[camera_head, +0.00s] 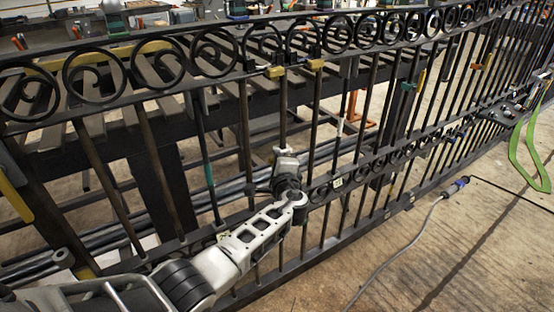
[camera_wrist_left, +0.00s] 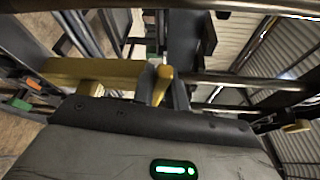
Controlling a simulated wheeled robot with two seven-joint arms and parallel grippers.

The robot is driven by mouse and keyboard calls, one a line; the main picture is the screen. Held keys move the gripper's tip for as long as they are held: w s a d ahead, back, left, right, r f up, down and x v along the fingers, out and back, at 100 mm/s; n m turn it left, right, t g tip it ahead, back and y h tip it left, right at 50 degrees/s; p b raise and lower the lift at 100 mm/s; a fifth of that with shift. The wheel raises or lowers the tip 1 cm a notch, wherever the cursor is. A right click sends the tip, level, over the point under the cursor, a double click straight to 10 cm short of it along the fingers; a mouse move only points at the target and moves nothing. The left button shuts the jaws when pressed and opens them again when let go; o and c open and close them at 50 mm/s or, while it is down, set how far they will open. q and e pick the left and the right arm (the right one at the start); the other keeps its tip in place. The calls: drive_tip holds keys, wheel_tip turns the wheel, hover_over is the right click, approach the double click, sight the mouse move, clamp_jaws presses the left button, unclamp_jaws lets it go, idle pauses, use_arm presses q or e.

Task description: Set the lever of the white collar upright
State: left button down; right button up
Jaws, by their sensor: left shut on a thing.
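My left gripper (camera_head: 283,151) reaches up from the bottom left to an upright bar of the black gate, left of the middle. It is shut on a small part at that bar, which looks like the lever; its fingers mostly hide it. In the left wrist view, a small yellow lever-like piece (camera_wrist_left: 161,84) stands roughly upright just past the gripper's dark front edge. I cannot make out the white collar clearly; the gripper covers that spot. My right gripper is not in view.
The black gate (camera_head: 150,188) with scrolls along its top crosses the view. Yellow collars (camera_head: 275,71) (camera_head: 315,64) sit high on nearby bars. A slatted bench stands behind. A grey cable (camera_head: 405,240) and a green strap (camera_head: 515,150) lie at the right; floor there is mostly clear.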

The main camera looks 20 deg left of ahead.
use_arm(q)
drive_tip(key=shift+w+d+r+m+g+p, duration=0.1)
drive_tip(key=shift+r+m+g+p, duration=0.4)
drive_tip(key=shift+r+m+p, duration=0.45)
drive_tip(key=shift+w+d+f+m+g+p, duration=0.1)
drive_tip(key=shift+m+g+p, duration=0.25)
drive_tip(key=shift+p, duration=0.3)
drive_tip(key=shift+w+d+r+m+g+p, duration=0.2)
drive_tip(key=shift+m+g+p, duration=0.3)
drive_tip(key=shift+m, duration=0.4)
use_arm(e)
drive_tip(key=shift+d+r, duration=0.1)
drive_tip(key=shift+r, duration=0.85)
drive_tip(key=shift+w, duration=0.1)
use_arm(q)
drive_tip(key=c, duration=1.4)
unclamp_jaws()
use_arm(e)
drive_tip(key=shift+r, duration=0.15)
use_arm(q)
drive_tip(key=shift+d+r, duration=0.1)
drive_tip(key=shift+r, duration=0.05)
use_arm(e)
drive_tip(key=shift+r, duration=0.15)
